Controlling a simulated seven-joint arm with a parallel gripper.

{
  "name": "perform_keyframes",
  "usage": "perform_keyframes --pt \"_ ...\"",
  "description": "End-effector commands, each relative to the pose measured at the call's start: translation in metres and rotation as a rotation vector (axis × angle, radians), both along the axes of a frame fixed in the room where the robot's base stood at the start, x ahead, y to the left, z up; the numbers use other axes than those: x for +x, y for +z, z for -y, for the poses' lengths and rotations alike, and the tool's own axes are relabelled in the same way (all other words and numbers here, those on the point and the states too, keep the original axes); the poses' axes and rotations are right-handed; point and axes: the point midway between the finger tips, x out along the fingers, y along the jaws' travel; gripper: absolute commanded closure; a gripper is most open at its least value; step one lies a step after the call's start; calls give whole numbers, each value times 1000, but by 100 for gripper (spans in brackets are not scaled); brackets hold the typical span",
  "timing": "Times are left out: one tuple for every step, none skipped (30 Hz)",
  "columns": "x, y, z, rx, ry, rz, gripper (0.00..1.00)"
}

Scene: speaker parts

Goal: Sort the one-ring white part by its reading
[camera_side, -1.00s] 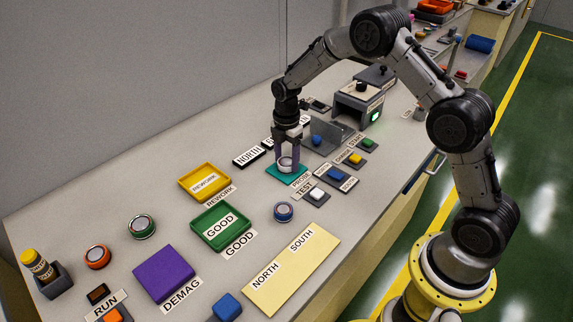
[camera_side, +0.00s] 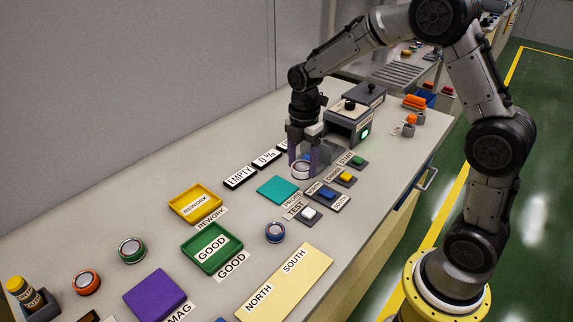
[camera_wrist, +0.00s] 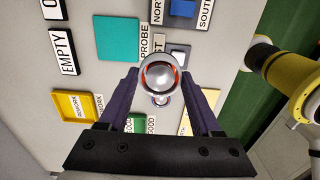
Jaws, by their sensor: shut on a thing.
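My gripper (camera_side: 302,168) is shut on the white part (camera_side: 301,167), which sits between its two purple fingers just past the far end of the teal probe pad. In the wrist view the held part (camera_wrist: 160,74) is a shiny silver dome with a reddish inner edge; its ring count is not clear. The teal probe pad (camera_side: 278,190) is bare. The display signs read EMPTY (camera_side: 240,176) and another (camera_side: 267,159) beginning with 0. The yellow REWORK tray (camera_side: 182,212) and the green GOOD tray (camera_side: 196,258) hold no parts.
Ringed parts stand on the bench: orange (camera_side: 87,282), green (camera_side: 132,250) and blue (camera_side: 275,232). A purple DEMAG pad (camera_side: 153,295) and a cream NORTH/SOUTH board (camera_side: 285,283) lie at the front. Several buttons, one white (camera_side: 309,213), line the right. A grey box (camera_side: 343,125) stands behind my gripper.

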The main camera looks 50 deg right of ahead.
Motion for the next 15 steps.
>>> perform_keyframes --pt "-9 6 -1 0 0 4 100" --pt "-14 8 -1 0 0 5 100" --pt "-20 10 -2 0 0 4 100" --pt "-24 12 -2 0 0 4 100" --pt "-28 13 -3 0 0 3 100" --pt "-32 16 -3 0 0 4 100" --pt "-35 17 -4 0 0 3 100" --pt "-38 18 -4 0 0 3 100" --pt "-41 19 -4 0 1 2 100" --pt "-43 20 -4 0 3 2 100" --pt "-45 20 -5 0 6 2 100" --pt "-49 21 -5 0 11 3 100" --pt "-52 23 -5 0 17 3 100" --pt "-49 27 -5 -1 25 5 100" --pt "-45 34 -4 -1 32 7 100"
